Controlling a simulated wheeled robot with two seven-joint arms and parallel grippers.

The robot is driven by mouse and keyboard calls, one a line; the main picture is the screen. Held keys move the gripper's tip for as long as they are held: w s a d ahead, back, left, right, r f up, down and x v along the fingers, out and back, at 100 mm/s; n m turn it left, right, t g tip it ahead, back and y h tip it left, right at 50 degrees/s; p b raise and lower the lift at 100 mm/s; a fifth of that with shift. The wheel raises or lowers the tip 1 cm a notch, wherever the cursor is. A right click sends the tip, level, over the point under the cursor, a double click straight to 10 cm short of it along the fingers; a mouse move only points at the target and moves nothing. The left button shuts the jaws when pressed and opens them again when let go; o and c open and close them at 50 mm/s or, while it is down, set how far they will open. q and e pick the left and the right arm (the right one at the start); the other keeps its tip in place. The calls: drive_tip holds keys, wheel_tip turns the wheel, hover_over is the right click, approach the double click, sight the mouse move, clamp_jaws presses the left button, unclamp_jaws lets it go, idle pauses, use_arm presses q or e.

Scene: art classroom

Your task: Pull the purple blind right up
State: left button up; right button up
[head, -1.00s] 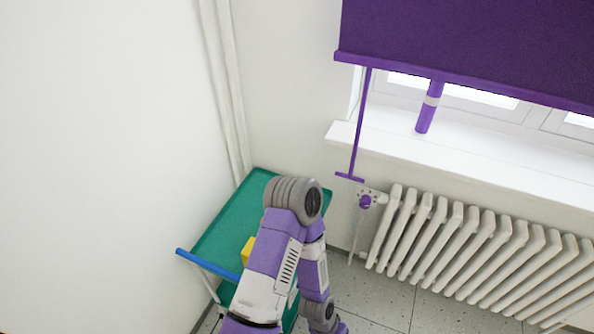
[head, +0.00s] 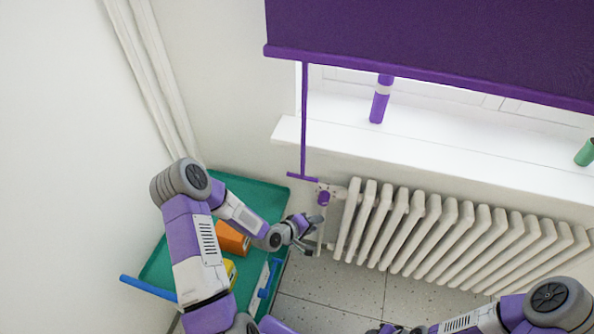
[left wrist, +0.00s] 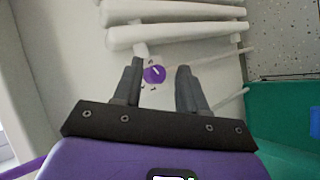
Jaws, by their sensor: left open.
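The purple blind (head: 420,40) hangs partly lowered over the window at the upper right in the head view. A thin purple pull rod (head: 304,120) hangs from its lower left end and ends in a short crossbar (head: 303,177). My left gripper (head: 316,235) is open and empty, below the crossbar and apart from it, near the radiator's left end. In the left wrist view, the open left gripper (left wrist: 158,75) has the purple radiator valve knob (left wrist: 153,74) showing between its fingers. A purple strip there at the lower left edge cannot be identified surely. My right gripper is out of frame.
The white radiator (head: 450,235) stands under the window sill (head: 430,145). A purple cylinder (head: 380,100) and a green cup (head: 586,152) stand on the sill. A green trolley (head: 260,197) with an orange box (head: 232,238) and a yellow item (head: 230,271) stands beneath my left arm.

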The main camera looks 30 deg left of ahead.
use_arm(q)
drive_tip(key=w+a+r+n+t+y, duration=0.1)
drive_tip(key=w+a+r+n+t, duration=0.15)
drive_tip(key=a+r, duration=0.35)
drive_tip(key=w+a+r+n+t+y, duration=0.1)
drive_tip(key=a+r+n+t, duration=0.15)
drive_tip(key=a, duration=0.55)
drive_tip(key=r+b+x, duration=0.1)
drive_tip(key=x, duration=0.6)
drive_tip(key=shift+w+d, duration=0.2)
drive_tip(key=shift+w, duration=0.2)
drive_tip(key=shift+f, duration=0.1)
clamp_jaws()
